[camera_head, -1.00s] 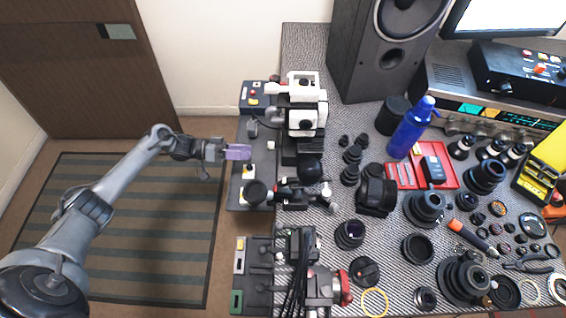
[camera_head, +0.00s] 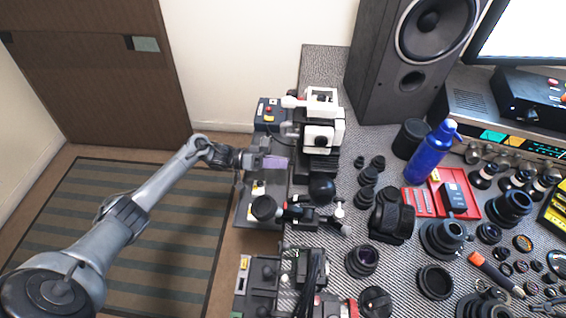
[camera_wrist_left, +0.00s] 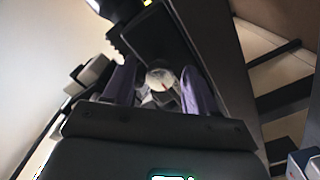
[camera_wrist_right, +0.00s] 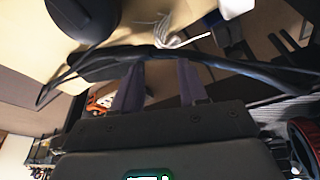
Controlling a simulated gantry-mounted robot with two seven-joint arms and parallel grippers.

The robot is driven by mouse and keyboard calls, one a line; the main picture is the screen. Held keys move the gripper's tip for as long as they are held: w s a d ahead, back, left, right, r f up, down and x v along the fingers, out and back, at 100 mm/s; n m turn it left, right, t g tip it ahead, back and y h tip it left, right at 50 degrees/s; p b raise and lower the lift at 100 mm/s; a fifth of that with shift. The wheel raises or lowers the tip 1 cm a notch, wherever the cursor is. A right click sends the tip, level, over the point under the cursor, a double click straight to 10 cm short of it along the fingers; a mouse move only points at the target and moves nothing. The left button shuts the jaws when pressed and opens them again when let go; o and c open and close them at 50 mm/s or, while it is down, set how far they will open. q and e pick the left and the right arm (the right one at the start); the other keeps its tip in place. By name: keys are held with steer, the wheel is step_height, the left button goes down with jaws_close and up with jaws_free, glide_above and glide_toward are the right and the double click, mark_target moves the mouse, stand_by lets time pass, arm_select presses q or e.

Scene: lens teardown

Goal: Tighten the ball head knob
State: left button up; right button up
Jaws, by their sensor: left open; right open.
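A ball head assembly (camera_head: 298,212) with a black ball (camera_head: 322,187) and a round black knob (camera_head: 264,207) stands at the table's left edge. I cannot tell for sure which part is the task's knob. My left gripper (camera_head: 276,163), with purple fingers, is above and left of this assembly. In the left wrist view, the left gripper (camera_wrist_left: 158,88) is open, and a pale round part (camera_wrist_left: 160,78) shows between its fingers; contact is unclear. My right gripper (camera_wrist_right: 160,85) is open in the right wrist view, with a dark cable-like strip (camera_wrist_right: 150,54) across its fingertips. It is outside the head view.
A white-and-black device (camera_head: 322,130) stands just right of the left gripper. A black speaker (camera_head: 385,95) and a blue bottle (camera_head: 430,155) stand further right. Lenses and small rings crowd the table.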

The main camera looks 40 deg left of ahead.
arm_select(q)
steer(key=shift+w+d, duration=0.35)
steer(key=shift+d, duration=0.15)
steer(key=shift+c, duration=0.3)
steer(key=c, duration=1)
